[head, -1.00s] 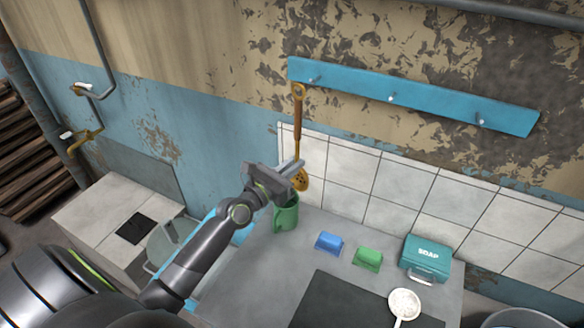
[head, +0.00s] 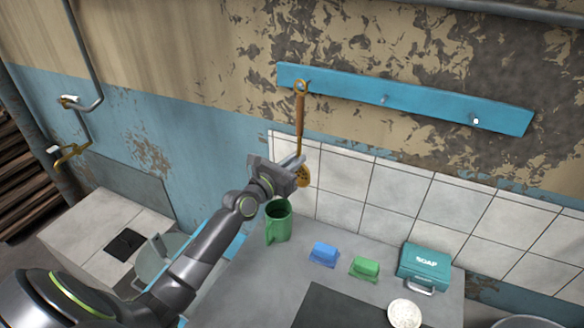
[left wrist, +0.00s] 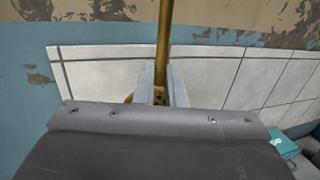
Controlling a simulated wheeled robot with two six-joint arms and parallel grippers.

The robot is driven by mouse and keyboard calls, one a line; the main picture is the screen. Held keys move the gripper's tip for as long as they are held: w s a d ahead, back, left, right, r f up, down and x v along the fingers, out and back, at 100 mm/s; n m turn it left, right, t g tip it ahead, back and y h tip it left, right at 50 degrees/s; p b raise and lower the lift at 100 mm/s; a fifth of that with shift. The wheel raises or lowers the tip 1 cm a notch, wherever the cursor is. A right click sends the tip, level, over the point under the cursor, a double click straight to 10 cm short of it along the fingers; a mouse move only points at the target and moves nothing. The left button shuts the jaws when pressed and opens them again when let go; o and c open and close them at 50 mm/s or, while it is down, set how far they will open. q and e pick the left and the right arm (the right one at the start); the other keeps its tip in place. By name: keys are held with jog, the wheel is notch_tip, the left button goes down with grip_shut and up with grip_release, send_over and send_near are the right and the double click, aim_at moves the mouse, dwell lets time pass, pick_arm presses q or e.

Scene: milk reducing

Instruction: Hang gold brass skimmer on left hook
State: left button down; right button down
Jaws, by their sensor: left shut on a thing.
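The gold brass skimmer (head: 299,118) stands nearly upright in front of the wall, ring end up and perforated head down. My left gripper (head: 298,168) is shut on its lower part, just above the head; in the left wrist view the handle (left wrist: 163,35) rises from between the fingers (left wrist: 161,88). The skimmer's ring overlaps the left end of the blue hook board (head: 430,105), right where the left hook is. The ring mostly hides that hook, and I cannot tell whether it is around the hook or in front of it. My right gripper is not in view.
The middle hook (head: 385,99) and right hook (head: 475,121) are bare.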

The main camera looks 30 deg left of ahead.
pick_arm(q)
jog(key=shift+w+f+b, duration=0.1)
jog(key=shift+w+b, duration=0.45)
jog(key=shift+w, duration=0.25)
jog(key=shift+w+f+b, duration=0.45)
jog(key=shift+w, duration=0.25)
jog(key=shift+a, duration=0.1)
jog(key=c, duration=1.4)
grip_release()
jog(key=shift+c, duration=0.2)
jog(key=shift+f, duration=0.1)
jog(key=p+v, duration=0.1)
jog(key=v, duration=1.6)
jog(key=shift+s+p, duration=0.15)
jog(key=shift+p, duration=0.15)
